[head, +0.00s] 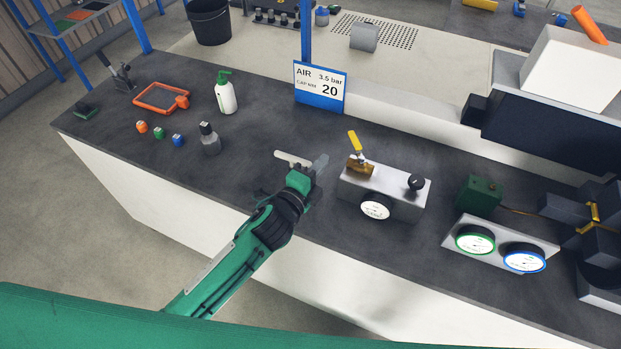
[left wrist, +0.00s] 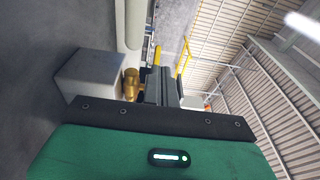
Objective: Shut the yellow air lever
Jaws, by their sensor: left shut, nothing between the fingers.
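The yellow air lever (head: 355,142) stands up from a brass valve (head: 360,167) on top of a grey block (head: 400,190), tilted a little to the left. A round white gauge (head: 376,207) is on the block's front. My left gripper (head: 320,164) is shut and empty, to the left of the valve and apart from it in the head view. In the left wrist view the shut fingers (left wrist: 158,85) are seen beside the brass valve (left wrist: 131,83), with a yellow piece, likely the lever (left wrist: 157,56), just beyond them. My right gripper is not in view.
A black knob (head: 416,182) sits on the block's right end. An AIR sign (head: 320,88) stands behind. A plate with two gauges (head: 500,243) and a green box (head: 479,196) are to the right. A bottle (head: 226,94) and small coloured pieces stand left.

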